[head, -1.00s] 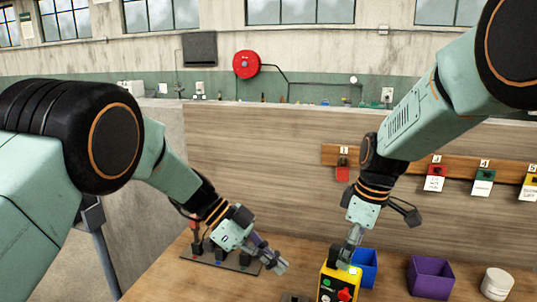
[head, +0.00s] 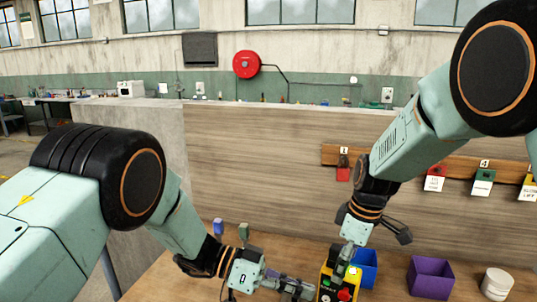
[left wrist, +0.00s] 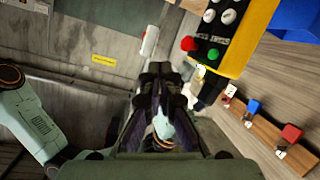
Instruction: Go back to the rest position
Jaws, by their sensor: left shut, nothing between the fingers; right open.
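My left gripper (head: 303,288) is low in the head view, above the front of the wooden table. Its fingers are closed together with nothing between them, pointing right towards the yellow control box (head: 327,272). In the left wrist view the closed dark fingers (left wrist: 160,75) are in the middle, and the control box (left wrist: 262,22) with red and green buttons is at upper right, apart from them in the picture. My right gripper (head: 343,264) points down at the control box, and its fingertips overlap the box in the head view. Whether they touch it is unclear.
A blue bin (head: 366,262), a purple bin (head: 431,278) and a white round container (head: 497,282) stand right of the control box. A wooden rail (head: 405,171) with numbered, coloured tags runs along the panel. Small blue and green upright items (head: 243,231) stand behind my left forearm.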

